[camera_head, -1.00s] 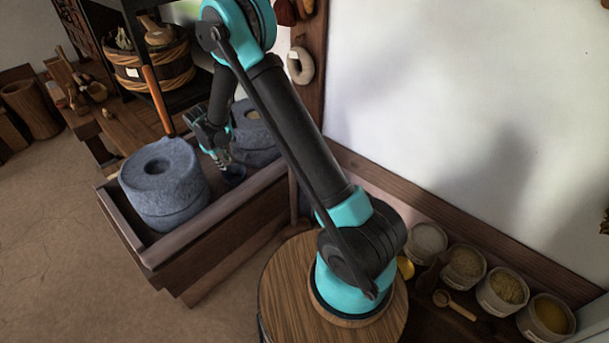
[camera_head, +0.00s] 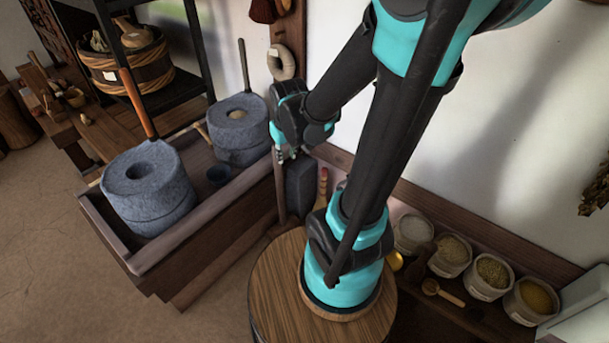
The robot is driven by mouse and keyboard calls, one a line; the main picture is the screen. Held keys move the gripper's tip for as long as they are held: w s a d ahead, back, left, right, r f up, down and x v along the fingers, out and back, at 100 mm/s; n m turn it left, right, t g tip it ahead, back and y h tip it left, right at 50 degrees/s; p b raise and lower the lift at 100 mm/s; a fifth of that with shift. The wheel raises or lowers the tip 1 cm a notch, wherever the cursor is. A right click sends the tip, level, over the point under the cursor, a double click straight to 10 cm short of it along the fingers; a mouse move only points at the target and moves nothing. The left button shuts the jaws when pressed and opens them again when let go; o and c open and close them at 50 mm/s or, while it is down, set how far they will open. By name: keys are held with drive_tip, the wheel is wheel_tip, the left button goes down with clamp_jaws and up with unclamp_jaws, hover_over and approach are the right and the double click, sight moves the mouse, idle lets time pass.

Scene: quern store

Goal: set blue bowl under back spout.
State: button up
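The bowl looks upright and close to the back quern. I cannot make out the back spout or tell whether the bowl is under it. My gripper (camera_head: 286,155) hangs right of the back quern, outside the trough, well apart from the bowl. Its fingers are small and dark, so their opening is unclear.
A dark shelf holds a wooden tub (camera_head: 125,65) behind the querns. A dark block (camera_head: 300,186) stands below my gripper by the wall. Several bowls of grain, including one of yellow grain (camera_head: 537,297), line the right wall. The floor (camera_head: 50,270) at left is clear.

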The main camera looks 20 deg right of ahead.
drive_tip(key=s+d+f+m, duration=0.1)
drive_tip(key=s+d+m, duration=0.1)
drive_tip(key=s, duration=0.6)
drive_tip(key=shift+s+d+f+m+t, duration=0.3)
drive_tip(key=shift+s+d+f, duration=0.05)
drive_tip(key=shift+d, duration=0.15)
